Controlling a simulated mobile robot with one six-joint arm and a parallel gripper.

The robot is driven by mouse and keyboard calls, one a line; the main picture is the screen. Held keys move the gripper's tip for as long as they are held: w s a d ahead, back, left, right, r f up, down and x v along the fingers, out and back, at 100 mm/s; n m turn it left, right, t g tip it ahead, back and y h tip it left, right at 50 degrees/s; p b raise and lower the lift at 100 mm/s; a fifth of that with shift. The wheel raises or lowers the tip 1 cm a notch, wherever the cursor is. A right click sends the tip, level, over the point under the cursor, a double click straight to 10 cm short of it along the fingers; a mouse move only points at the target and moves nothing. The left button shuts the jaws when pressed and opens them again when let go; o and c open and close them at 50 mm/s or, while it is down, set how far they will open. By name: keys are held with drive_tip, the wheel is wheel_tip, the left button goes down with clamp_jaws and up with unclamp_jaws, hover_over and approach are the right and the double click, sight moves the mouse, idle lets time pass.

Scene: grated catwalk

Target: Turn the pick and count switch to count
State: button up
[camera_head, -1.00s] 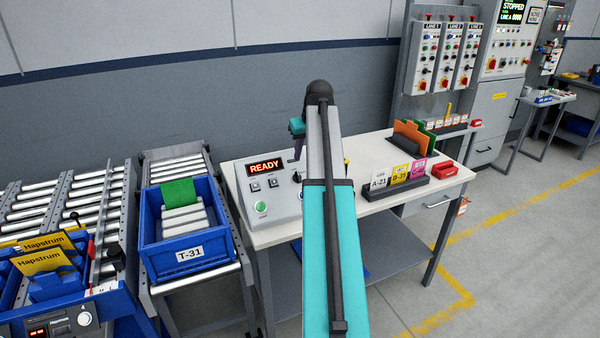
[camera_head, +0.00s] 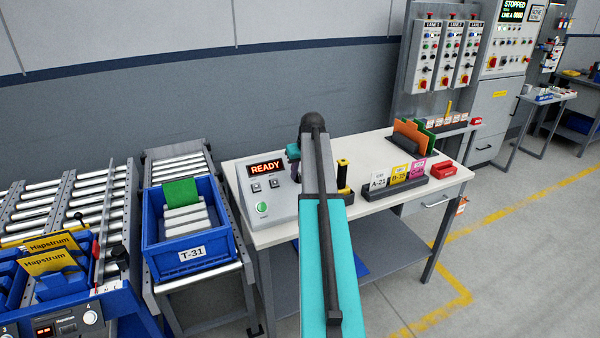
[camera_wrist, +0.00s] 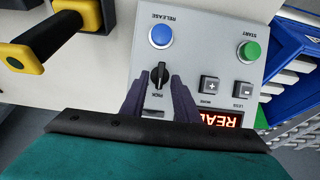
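The pick and count switch (camera_wrist: 160,76) is a black rotary knob on a light grey control box, seen upside down in the wrist view. Its raised grip runs roughly up and down in that picture. The word PICK shows just below it; I cannot make out a COUNT label. My gripper (camera_wrist: 158,101) is open, its two dark fingers apart, pointing at the knob. The fingertips are near the knob's lower side in the picture; contact cannot be told. In the head view the control box (camera_head: 282,210) sits on the white table, and my arm hides the switch.
The box has a READY display (camera_head: 266,168), a blue RELEASE button (camera_wrist: 160,36), a green START button (camera_wrist: 249,51) and two small keys. A yellow-handled tool (camera_head: 343,174) stands right of the box. A blue tote (camera_head: 186,257) is on rollers to the left.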

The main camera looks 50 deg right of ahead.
drive_tip(key=shift+w+f, duration=0.15)
drive_tip(key=shift+f, duration=0.35)
drive_tip(key=c, duration=0.7)
drive_tip(key=shift+o, duration=0.2)
drive_tip(key=shift+d+m, duration=0.1)
drive_tip(key=shift+m, duration=0.3)
drive_tip(key=m, duration=0.1)
drive_tip(key=m+y, duration=0.1)
drive_tip(key=m+t+y, duration=0.1)
drive_tip(key=shift+s+d+f+m+b, duration=0.15)
drive_tip(key=shift+s+m+b, duration=0.1)
drive_tip(key=shift+m+b, duration=0.15)
clamp_jaws()
drive_tip(key=m+t, duration=0.1)
drive_tip(key=m, duration=0.2)
drive_tip(key=m+t+y, duration=0.1)
drive_tip(key=m, duration=0.1)
drive_tip(key=shift+s+f+m+b, duration=0.2)
drive_tip(key=shift+m+b, duration=0.1)
drive_tip(key=shift+m, duration=0.1)
